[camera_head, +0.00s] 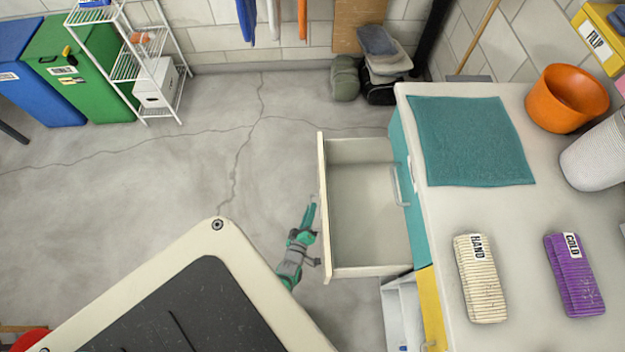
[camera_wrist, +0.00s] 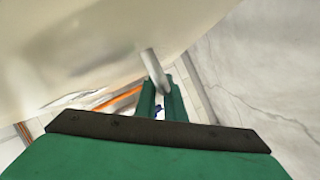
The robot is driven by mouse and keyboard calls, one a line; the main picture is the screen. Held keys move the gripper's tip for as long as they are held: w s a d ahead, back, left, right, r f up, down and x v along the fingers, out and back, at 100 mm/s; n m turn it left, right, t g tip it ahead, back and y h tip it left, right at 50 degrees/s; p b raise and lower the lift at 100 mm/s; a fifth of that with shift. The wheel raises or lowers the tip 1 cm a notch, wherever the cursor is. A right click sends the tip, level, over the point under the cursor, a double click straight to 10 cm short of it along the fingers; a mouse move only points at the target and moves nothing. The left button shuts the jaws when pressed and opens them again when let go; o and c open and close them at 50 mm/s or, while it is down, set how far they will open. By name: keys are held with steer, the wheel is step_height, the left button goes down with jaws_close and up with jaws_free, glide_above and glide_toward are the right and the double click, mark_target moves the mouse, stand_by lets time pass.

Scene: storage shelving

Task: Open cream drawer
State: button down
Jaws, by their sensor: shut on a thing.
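The cream drawer (camera_head: 367,262) stands pulled well out of the cabinet toward the left in the head view, and its inside looks empty. My gripper (camera_head: 312,207) is at the outer side of the drawer's cream front. In the wrist view my green fingers (camera_wrist: 165,103) are shut on the drawer's metal bar handle (camera_wrist: 154,70). The pale drawer front (camera_wrist: 80,50) fills the upper left of that view. In the head view the handle is mostly hidden at the fingertips.
A teal front with a metal handle (camera_head: 399,187) is on the cabinet beside the drawer. The worktop (camera_head: 430,215) carries a teal cloth (camera_head: 470,140), two labelled bundles and an orange pot (camera_head: 567,98). Open concrete floor (camera_head: 180,170) lies left of the drawer.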

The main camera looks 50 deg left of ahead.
steer(key=c, duration=2.1)
jaws_free()
steer(key=v, duration=1.1)
